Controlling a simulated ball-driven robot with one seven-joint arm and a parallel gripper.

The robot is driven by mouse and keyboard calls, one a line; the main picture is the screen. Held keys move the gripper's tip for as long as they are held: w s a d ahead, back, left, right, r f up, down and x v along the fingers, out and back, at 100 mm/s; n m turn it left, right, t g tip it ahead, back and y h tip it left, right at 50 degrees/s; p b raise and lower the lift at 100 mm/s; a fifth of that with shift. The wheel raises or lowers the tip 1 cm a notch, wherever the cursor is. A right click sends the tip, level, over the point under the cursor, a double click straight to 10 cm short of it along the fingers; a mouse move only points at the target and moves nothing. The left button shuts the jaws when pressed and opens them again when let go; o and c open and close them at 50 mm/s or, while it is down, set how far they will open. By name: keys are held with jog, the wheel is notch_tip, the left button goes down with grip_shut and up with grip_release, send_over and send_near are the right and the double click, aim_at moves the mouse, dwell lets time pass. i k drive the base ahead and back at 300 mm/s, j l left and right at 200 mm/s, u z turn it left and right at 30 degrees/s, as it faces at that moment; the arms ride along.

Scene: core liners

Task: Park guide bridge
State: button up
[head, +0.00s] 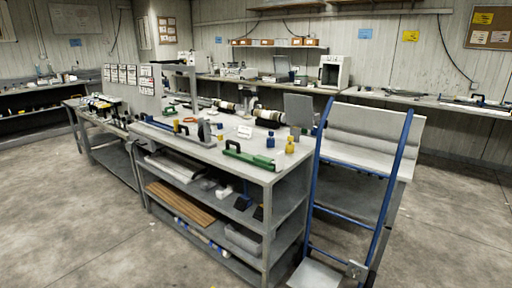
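No part of my gripper shows in the head view. I cannot tell which thing is the guide bridge. On the grey workbench (215,153), a grey upright piece (204,131) stands near the front edge, at the end of a long blue bar (160,126). A green tool with a dark handle (249,157) lies at the bench's near right corner. Dark cylinders with pale bands, perhaps core liners, lie along the back of the bench, one at the left (224,105) and one at the right (268,117).
A blue hand truck (321,137) stands upright at the bench's right end. A yellow bottle (290,146) stands near that end. Bench shelves hold wooden boards (180,202). A white boxy machine (334,72) sits on the back counter. Open concrete floor (60,215) lies front left.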

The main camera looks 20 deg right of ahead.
aim_at(482, 102)
jog(key=i+l+z, duration=0.25)
jog(key=l+z, duration=0.2)
jog(key=i+l+z, duration=0.65)
jog(key=z, duration=0.2)
jog(key=i+l+z, duration=0.1)
jog(key=i+z, duration=0.45)
jog(key=i, duration=5.45)
